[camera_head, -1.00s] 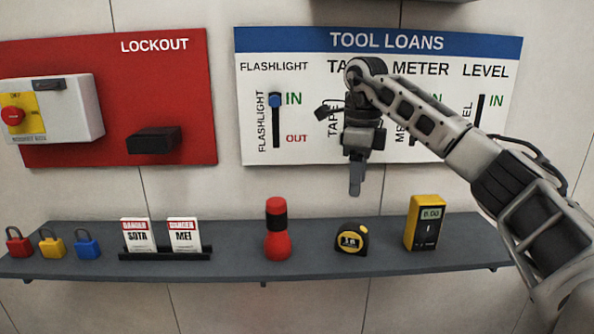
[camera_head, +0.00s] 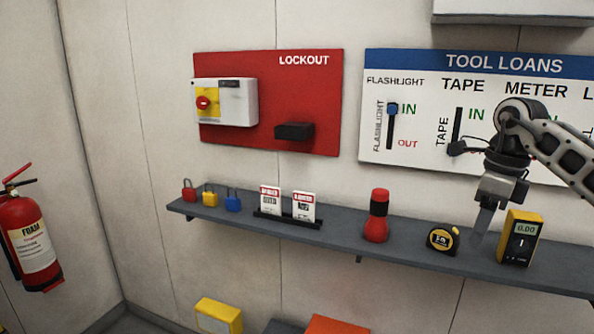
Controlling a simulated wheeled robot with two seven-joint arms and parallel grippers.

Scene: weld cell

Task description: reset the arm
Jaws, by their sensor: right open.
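My right arm comes in from the right edge. My right gripper (camera_head: 484,228) points down in front of the shelf, between the tape measure and the meter in the picture, and holds nothing that I can see. Its fingers show nearly edge-on. The yellow and black tape measure (camera_head: 442,239) and the yellow meter (camera_head: 519,238), reading 0.00, stand on the shelf (camera_head: 340,238). The wrist covers part of the tool loans board (camera_head: 419,154), including the tape and meter area. My left gripper is not in view.
A red flashlight (camera_head: 376,216), card holders (camera_head: 287,205) and red, yellow and blue padlocks (camera_head: 210,196) stand on the shelf. The red lockout board (camera_head: 323,110) hangs above, with a switch box (camera_head: 226,103). A fire extinguisher (camera_head: 33,242) is at the left. A yellow box (camera_head: 218,316) sits low.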

